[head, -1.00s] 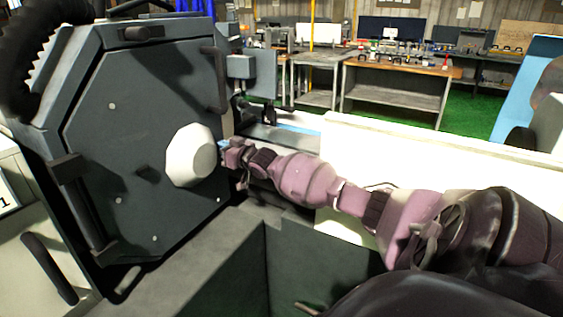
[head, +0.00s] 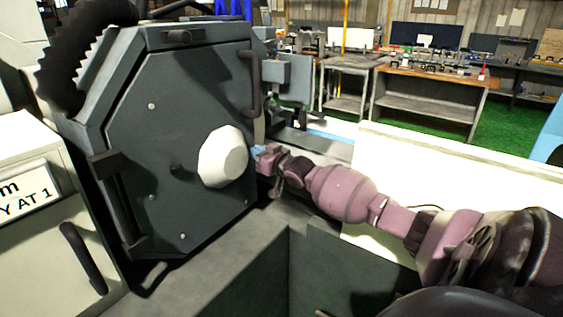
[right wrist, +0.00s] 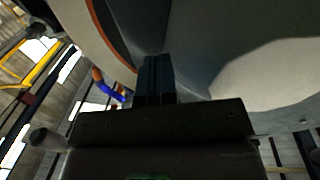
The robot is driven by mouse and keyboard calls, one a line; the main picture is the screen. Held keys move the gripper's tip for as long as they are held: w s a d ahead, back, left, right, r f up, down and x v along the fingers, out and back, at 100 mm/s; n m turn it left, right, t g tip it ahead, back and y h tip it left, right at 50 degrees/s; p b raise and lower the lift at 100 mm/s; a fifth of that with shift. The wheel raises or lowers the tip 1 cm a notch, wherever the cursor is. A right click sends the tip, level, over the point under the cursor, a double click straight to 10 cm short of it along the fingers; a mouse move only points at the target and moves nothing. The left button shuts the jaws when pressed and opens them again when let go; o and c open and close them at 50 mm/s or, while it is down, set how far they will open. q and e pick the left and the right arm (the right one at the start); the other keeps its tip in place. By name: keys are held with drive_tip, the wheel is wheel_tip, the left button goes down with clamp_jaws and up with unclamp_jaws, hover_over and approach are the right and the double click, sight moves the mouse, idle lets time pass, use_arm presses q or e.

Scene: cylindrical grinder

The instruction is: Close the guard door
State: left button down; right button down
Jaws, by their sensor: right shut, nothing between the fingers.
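The guard door appears to be the dark grey, many-sided panel (head: 165,125) at left centre in the head view. It has an upright bar handle (head: 251,85) at its upper right edge and hinge-like blocks along its left edge. A white faceted hub (head: 223,157) stands out from its right half. I cannot tell whether the door is fully against its housing. My right gripper (head: 260,152) is just right of the hub, near the door's right edge; contact is unclear. In the right wrist view its fingers (right wrist: 155,78) are together and empty. My left gripper is out of view.
A black corrugated hose (head: 75,60) curves over the upper left. A white cabinet (head: 45,215) with a dark handle stands at left. A pale panel (head: 440,200) lies behind my right arm. Benches (head: 425,90) stand farther back on green floor.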

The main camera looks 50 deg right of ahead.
drive_tip(key=s+d, duration=0.1)
drive_tip(key=s, duration=0.7)
drive_tip(key=shift+s+f, duration=0.15)
drive_tip(key=shift+s, duration=0.05)
drive_tip(key=shift+f, duration=0.1)
drive_tip(key=s+a+f+n+g, duration=0.2)
drive_tip(key=s+a+f, duration=0.2)
drive_tip(key=a+f, duration=0.25)
drive_tip(key=s+a+f+n+g, duration=0.1)
drive_tip(key=s+a+f+n, duration=0.1)
drive_tip(key=s+a+f, duration=0.35)
drive_tip(key=s+a+f+m+g+h, duration=0.1)
drive_tip(key=s+a+f+m+g, duration=0.2)
drive_tip(key=s+a+f, duration=1)
drive_tip(key=s+f, duration=0.2)
drive_tip(key=s, duration=0.2)
drive_tip(key=shift+a+f+m, duration=0.2)
drive_tip(key=shift+f+m, duration=0.1)
drive_tip(key=shift+f, duration=0.1)
